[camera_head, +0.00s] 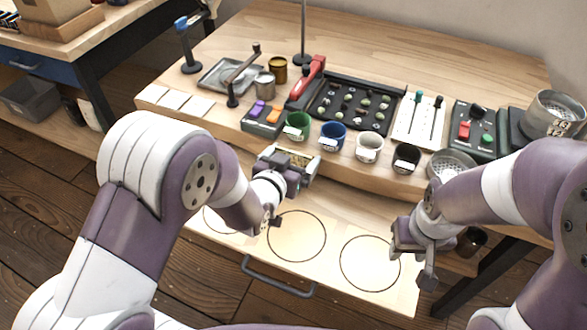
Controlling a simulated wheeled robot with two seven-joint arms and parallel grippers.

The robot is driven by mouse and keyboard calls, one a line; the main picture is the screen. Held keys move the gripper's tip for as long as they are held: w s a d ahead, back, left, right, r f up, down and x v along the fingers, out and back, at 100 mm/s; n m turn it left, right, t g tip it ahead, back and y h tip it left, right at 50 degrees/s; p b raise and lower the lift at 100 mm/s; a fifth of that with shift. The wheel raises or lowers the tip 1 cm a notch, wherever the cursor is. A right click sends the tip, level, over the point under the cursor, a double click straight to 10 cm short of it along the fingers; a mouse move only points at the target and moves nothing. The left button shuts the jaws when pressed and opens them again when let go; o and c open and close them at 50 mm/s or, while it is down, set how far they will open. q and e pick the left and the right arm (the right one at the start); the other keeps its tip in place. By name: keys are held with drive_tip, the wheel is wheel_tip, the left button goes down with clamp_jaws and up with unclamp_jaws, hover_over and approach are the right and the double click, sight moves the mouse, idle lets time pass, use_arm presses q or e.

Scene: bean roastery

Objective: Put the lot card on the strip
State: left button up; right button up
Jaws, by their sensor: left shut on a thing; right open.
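My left gripper (289,171) is in front of the row of cups, above the front edge of the table. It is shut on a small flat tan piece with a pale edge (296,157), which looks like the lot card; the fingers hide part of it. Three pale squares (173,99) lie in a row along the table's front left edge, and this looks like the strip; the held piece is apart from them, to their right. My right gripper (416,262) is open and empty over the right end of the pulled-out drawer.
Green (298,122), blue (332,135), white (369,147) and black (405,158) cups line the table front. A bean tray (352,105) and a red-handled tool (308,76) stand behind. The open drawer (330,237) has circle outlines. A metal tray (226,76) stands behind the squares.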

use_arm(q)
wheel_tip(320, 180, down, 3)
drive_tip(key=shift+r+b, duration=0.1)
drive_tip(key=shift+b, duration=0.2)
use_arm(e)
drive_tip(key=shift+f, duration=0.65)
drive_tip(key=shift+r, duration=0.1)
use_arm(q)
drive_tip(key=o, duration=0.7)
drive_tip(key=shift+c, duration=0.2)
